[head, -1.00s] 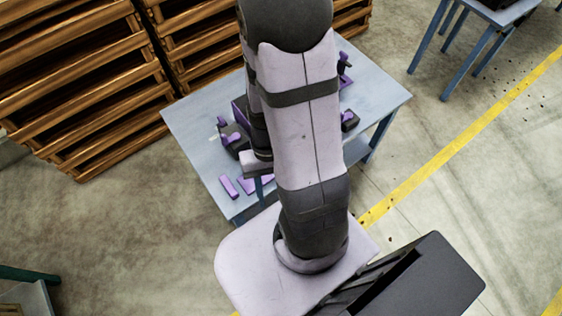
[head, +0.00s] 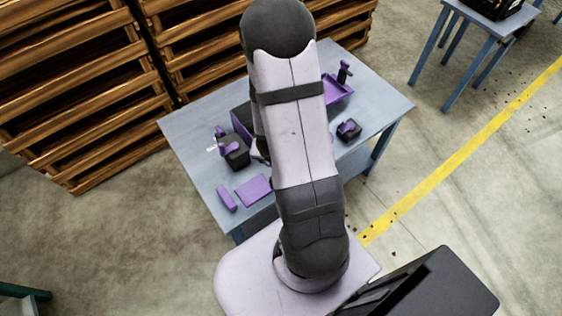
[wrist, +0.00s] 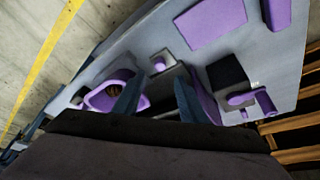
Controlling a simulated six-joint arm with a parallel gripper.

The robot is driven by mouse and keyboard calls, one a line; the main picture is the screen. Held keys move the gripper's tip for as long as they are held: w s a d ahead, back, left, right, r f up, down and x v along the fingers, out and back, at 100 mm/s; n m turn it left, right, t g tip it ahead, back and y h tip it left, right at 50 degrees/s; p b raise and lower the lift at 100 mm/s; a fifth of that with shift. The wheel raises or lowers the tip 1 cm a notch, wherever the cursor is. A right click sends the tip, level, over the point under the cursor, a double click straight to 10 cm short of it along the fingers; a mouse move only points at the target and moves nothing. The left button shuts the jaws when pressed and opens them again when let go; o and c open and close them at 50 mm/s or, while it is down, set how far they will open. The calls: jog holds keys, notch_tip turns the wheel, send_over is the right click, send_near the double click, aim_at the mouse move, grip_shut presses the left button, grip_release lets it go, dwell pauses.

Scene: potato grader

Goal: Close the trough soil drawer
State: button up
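My gripper (wrist: 158,97) shows in the wrist view with its two dark fingers apart and nothing clearly held between them. It hangs over the blue-grey table. A purple bowl-like tray (wrist: 100,101) with something brown in it is beyond the left finger. A tall purple panel (wrist: 203,98) stands close by the right finger; part of it shows in the head view (head: 241,122). I cannot make out which part is the trough soil drawer, nor whether it is open. In the head view my arm hides the gripper and the table's middle.
A black box with a purple fitting (head: 235,152), a flat purple plate (head: 253,190), a purple block (head: 227,198) and a small black box with a purple knob (head: 348,130) are on the table (head: 385,100). Wooden pallets (head: 75,90) stand behind. The table's right corner is clear.

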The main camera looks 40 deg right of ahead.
jog(key=shift+b+x, duration=0.5)
jog(key=shift+x, duration=3)
